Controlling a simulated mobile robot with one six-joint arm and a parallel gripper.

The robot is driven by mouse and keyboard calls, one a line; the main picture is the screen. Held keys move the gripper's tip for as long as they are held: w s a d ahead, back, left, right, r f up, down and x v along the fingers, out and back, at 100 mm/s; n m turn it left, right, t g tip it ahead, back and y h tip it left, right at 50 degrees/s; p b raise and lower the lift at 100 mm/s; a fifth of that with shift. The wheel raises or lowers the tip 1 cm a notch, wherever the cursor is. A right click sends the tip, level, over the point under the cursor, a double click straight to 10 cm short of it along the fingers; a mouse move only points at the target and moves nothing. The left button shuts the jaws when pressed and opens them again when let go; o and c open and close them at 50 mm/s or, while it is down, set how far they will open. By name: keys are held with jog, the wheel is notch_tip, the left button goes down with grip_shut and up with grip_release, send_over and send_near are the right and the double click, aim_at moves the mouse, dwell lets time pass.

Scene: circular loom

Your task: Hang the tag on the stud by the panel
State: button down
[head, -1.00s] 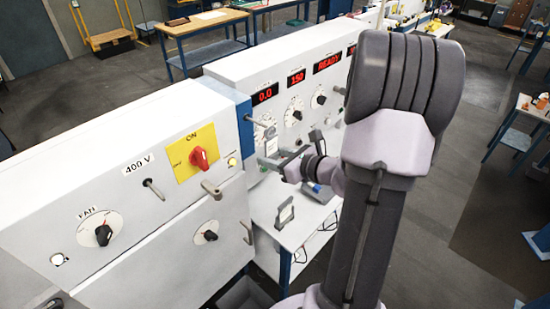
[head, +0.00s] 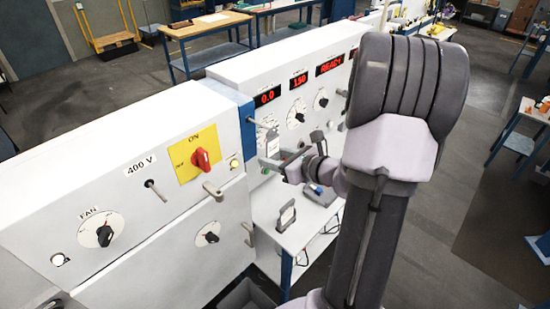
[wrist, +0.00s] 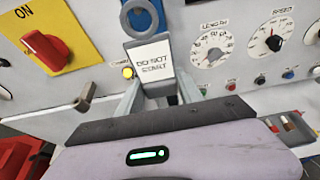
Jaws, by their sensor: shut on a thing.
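The tag (wrist: 150,60) is a white plate reading "DO NOT START" in the wrist view. It hangs upright between the fingers of my gripper (wrist: 158,92), which is shut on its lower part.
Left of the tag are a red switch (wrist: 45,50) on a yellow plate, a lit yellow lamp (wrist: 128,72) and a protruding lever handle (wrist: 85,97). Dials (wrist: 212,46) are on the right. A white table (head: 302,232) with a meter stands below.

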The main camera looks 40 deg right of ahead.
jog(key=shift+w+a, duration=0.1)
jog(key=shift+w, duration=0.85)
jog(key=shift+w, duration=0.2)
jog(key=shift+f+b, duration=0.2)
jog(key=shift+b, duration=0.3)
jog(key=c, duration=0.7)
grip_release()
jog(key=shift+s, duration=0.1)
jog(key=p+v, duration=0.1)
jog(key=v, duration=0.7)
jog(key=shift+s+f, duration=0.15)
jog(key=shift+s, duration=0.3)
